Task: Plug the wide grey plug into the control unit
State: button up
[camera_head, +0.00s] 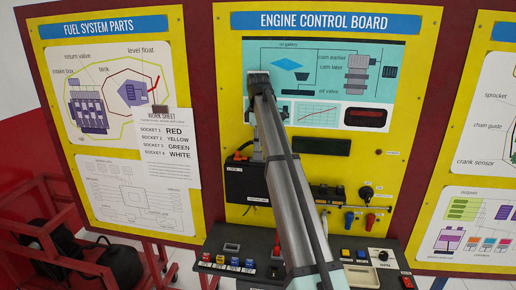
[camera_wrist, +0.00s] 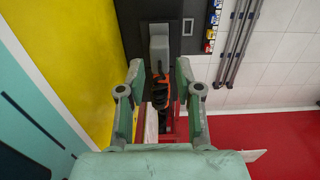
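My gripper (camera_wrist: 160,68) is open in the wrist view, its two greenish fingers apart. A light grey block (camera_wrist: 159,45), which looks like the wide grey plug, shows between the fingertips, with visible gaps on both sides. I cannot tell how far below the fingers it is. A dark and orange part adjoins its lower end. In the head view, the black control unit (camera_head: 240,184) is on the lower left of the yellow engine control board. My arm crosses in front of the board and hides part of the unit's right side and the area around it.
A dark shelf (camera_head: 222,277) with coloured sockets juts out below the board. Red and blue connectors (camera_head: 370,220) hang at the board's right. A red cart (camera_head: 62,262) with black bags stands at the left. A work sheet (camera_head: 167,155) is on the left panel.

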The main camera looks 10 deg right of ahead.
jog(key=shift+r, duration=0.65)
jog(key=shift+r, duration=0.1)
jog(key=shift+r, duration=0.7)
jog(key=o, duration=0.5)
jog(key=shift+o, duration=0.2)
jog(key=shift+f, duration=0.15)
